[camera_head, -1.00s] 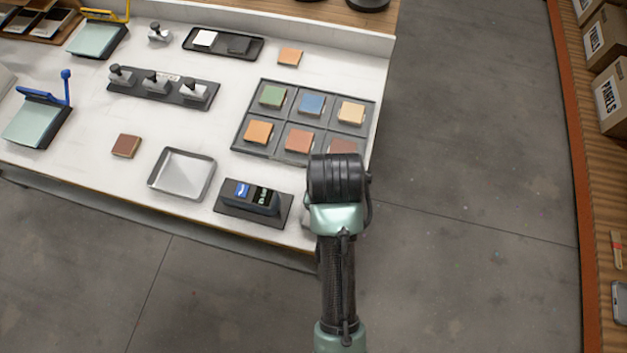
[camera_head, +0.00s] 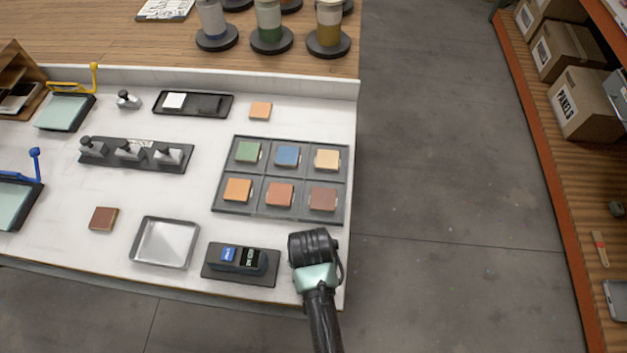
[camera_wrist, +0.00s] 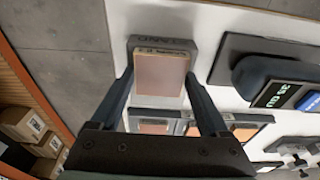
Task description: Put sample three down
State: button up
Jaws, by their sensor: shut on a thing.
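My gripper (camera_wrist: 161,98) is shut on a flat, pinkish-brown square sample (camera_wrist: 160,75) with small print along its far edge. The sample sits between both fingers. Under and behind it is a grey block or stand (camera_wrist: 146,42) with large, partly covered lettering; I cannot tell whether the sample touches it. In the head view my gripper's end (camera_head: 314,246) is over the table's front right corner, right of the dark meter, and hides the sample and grey stand. I cannot read which number the held sample bears.
A dark meter (camera_head: 243,258) with a lit display stands close to the left of my gripper. A divided grey tray (camera_head: 224,205) with several coloured tiles lies behind it. A metal pan (camera_head: 140,263) and loose brown tile (camera_head: 103,218) are further left. The table edge is close on the right.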

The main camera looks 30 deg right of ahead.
jog(key=shift+f, duration=0.2)
jog(key=o, duration=1.2)
notch_tip(320, 180, up, 12)
jog(key=s+a, duration=0.1)
jog(key=shift+s+r+b, duration=0.15)
jog(key=shift+s+b, duration=0.05)
jog(key=shift+b, duration=0.2)
